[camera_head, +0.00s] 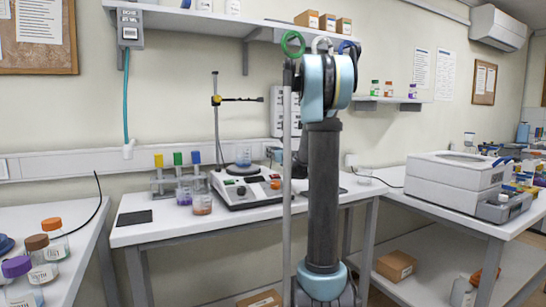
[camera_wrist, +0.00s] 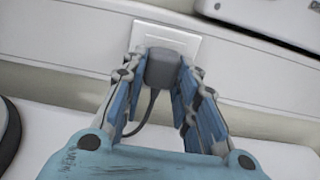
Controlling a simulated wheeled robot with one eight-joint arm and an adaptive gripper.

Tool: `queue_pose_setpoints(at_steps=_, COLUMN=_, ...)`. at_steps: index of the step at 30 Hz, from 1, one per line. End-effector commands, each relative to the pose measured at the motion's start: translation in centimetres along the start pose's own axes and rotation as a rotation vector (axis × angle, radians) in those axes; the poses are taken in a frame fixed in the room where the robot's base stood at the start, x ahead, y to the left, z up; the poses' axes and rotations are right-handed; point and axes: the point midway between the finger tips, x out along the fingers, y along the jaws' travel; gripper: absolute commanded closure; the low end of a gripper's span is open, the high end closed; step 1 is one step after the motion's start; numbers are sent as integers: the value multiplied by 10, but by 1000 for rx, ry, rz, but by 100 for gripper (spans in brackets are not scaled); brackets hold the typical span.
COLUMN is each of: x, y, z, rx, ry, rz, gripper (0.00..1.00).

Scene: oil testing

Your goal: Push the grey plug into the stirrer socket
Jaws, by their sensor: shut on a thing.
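In the wrist view my gripper (camera_wrist: 162,72) is shut on the grey plug (camera_wrist: 161,66), with a blue-padded finger on each side. The plug is in front of a white square socket plate (camera_wrist: 190,44) on the wall rail and overlaps its lower middle. I cannot tell whether its face touches the plate or is in it. A grey cable (camera_wrist: 151,108) hangs from the plug, curving down to the left. The socket holes are hidden. In the head view the stirrer (camera_head: 236,199) stands on the middle bench, and my arm hides the gripper and plug.
The middle bench (camera_head: 150,234) holds a rack with tubes, bottles (camera_head: 201,196) and a dark flat pad (camera_head: 134,218) left of the stirrer. A metal stand (camera_head: 216,120) rises behind it. A white machine (camera_head: 455,178) sits on the right bench. A shelf (camera_head: 215,22) hangs above.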

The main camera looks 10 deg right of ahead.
Motion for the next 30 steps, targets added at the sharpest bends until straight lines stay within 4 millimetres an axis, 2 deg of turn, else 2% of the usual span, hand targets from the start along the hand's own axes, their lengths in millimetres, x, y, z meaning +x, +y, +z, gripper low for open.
queue_pose_setpoints(at_steps=12, x=7, y=0, z=0, rx=0, ry=0, rz=0, gripper=93)
queue_pose_setpoints(at_steps=13, x=7, y=0, z=0, rx=0, ry=0, rz=0, gripper=65)
queue_pose_setpoints(at_steps=15, x=6, y=0, z=0, rx=0, ry=0, rz=0, gripper=50)
queue_pose_setpoints(at_steps=26, x=5, y=0, z=0, rx=0, ry=0, rz=0, gripper=49)
queue_pose_setpoints(at_steps=30, x=-4, y=0, z=0, rx=0, ry=0, rz=-1, gripper=49)
